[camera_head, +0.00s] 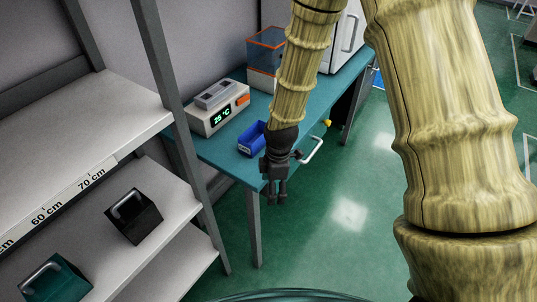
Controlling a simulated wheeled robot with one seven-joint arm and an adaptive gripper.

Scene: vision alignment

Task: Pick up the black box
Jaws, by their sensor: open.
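The black box (136,222) has a pale handle on top and stands on the middle shelf at the left. My gripper (276,200) is dark grey and points downward, right of the black box, in front of the teal table's near edge. It is open with nothing visible between its fingers. A wide gap lies between it and the box, with the shelf post between them in the picture. My arm, textured like bamboo, covers part of the table and floor.
A teal box (56,281) with a handle sits nearer on the shelf (178,222). A shelf post (185,130) stands right of the black box. The teal table (222,150) holds a blue bin (250,139) and a device reading 25 °C (218,106). Green floor (340,235) is clear.

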